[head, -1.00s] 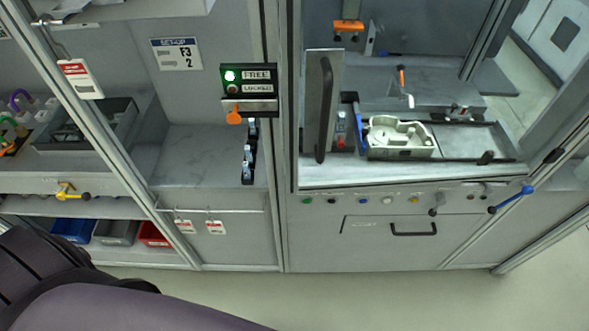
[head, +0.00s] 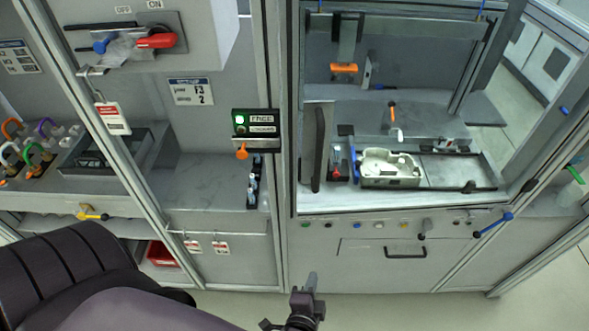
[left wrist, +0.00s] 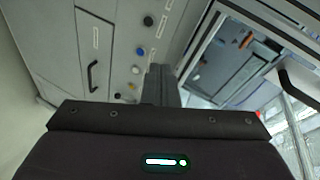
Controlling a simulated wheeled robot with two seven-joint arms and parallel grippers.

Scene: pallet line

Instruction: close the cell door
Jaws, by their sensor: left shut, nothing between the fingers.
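The cell door (head: 308,135) shows as a narrow grey panel at the left side of the cell opening in the head view. A long dark upright handle (head: 319,150) is on it. The opening to its right is uncovered, so the door stands open. My left gripper (head: 311,281) is shut and empty, low in front of the cell's lower panel, below and apart from the handle. In the left wrist view its closed fingers (left wrist: 160,86) point toward the cell front, and a dark curved handle (left wrist: 296,90) shows at the right. My right gripper is not in view.
Inside the cell a pale casting (head: 390,168) sits in a fixture. A button row and a drawer handle (head: 405,252) are on the front below. A blue-handled lever (head: 492,225) sticks out at right. A FREE/LOCKED box (head: 256,130) is on the left post.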

